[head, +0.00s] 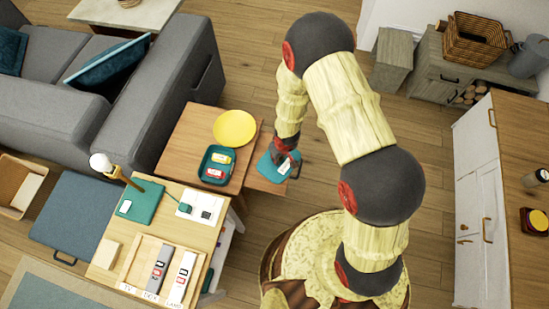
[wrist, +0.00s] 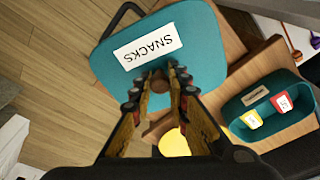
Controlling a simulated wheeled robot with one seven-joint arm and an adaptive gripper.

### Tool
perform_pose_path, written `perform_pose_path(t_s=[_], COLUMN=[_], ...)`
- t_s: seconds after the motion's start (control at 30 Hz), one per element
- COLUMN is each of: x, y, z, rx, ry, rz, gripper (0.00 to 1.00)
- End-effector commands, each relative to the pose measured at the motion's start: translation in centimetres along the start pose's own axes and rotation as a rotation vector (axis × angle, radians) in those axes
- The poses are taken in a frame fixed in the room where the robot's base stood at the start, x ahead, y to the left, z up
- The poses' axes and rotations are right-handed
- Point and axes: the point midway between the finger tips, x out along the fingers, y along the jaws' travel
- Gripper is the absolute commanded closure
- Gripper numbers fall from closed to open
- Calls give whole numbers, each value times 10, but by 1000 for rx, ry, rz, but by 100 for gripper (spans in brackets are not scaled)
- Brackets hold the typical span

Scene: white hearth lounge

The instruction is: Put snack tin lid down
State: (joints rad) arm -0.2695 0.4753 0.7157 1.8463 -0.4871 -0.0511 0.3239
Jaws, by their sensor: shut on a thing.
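The snack tin lid (head: 270,168) is a flat teal square with a white label. The wrist view shows the label reading SNACKS on the lid (wrist: 190,22). My gripper (head: 288,158) is shut on its small round brown knob (wrist: 160,86). The lid is over a low wooden surface at the side table's right edge; whether it touches that surface cannot be told. The open teal snack tin (head: 205,181) stands on the side table (head: 185,132) to the left, with a yellow and a red packet inside. The tin also shows in the wrist view (wrist: 240,132).
A yellow plate (head: 235,128) lies behind the tin. A front table (head: 205,238) carries a teal folder (head: 148,198), a lamp and a tray of remotes (head: 137,262). A grey sofa (head: 150,90) stands at left, a white cabinet (head: 480,190) at right.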

Motion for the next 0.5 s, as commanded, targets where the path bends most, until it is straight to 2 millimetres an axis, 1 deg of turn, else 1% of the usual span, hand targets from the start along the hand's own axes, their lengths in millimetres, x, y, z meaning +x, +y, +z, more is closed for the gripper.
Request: perform_pose_path(t_s=[0.03,0.2,0.3,0.5], x=[15,38,44,51], y=[0,0,-1,-1], z=[-3,-19,-23,-28], rx=[-2,-1,-1,-1], ry=[-4,-2,-3,-2], rz=[-1,0,-1,0], gripper=[100,100,100,100])
